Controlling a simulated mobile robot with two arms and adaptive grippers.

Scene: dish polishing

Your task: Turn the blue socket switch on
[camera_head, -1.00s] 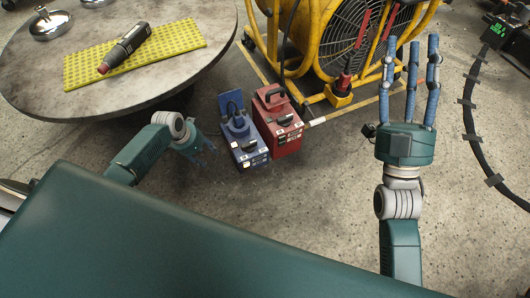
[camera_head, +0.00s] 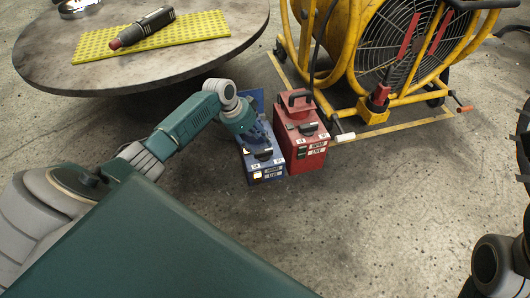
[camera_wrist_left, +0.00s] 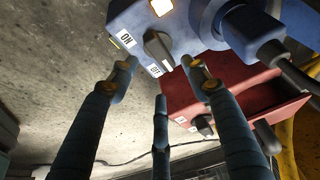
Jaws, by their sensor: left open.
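The blue socket box (camera_head: 262,172) stands on the floor, its upper part partly covered by my left gripper (camera_head: 250,132). In the left wrist view, the blue box (camera_wrist_left: 188,25) is at the top, with a dark switch knob (camera_wrist_left: 158,48) on its face. An ON label (camera_wrist_left: 126,40) and an OFF label (camera_wrist_left: 155,70) are beside the knob. I cannot tell which way it is set. A blue plug with a cable (camera_wrist_left: 255,30) sits in the box. My left gripper's fingers (camera_wrist_left: 158,72) are spread and empty, their tips just below the knob in the picture.
A red socket box (camera_head: 302,150) stands close to the right of the blue one. A yellow fan (camera_head: 370,50) is behind it. A round table (camera_head: 60,60) with a yellow mat (camera_head: 190,27) and a dark tool is at upper left. The floor in front is clear.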

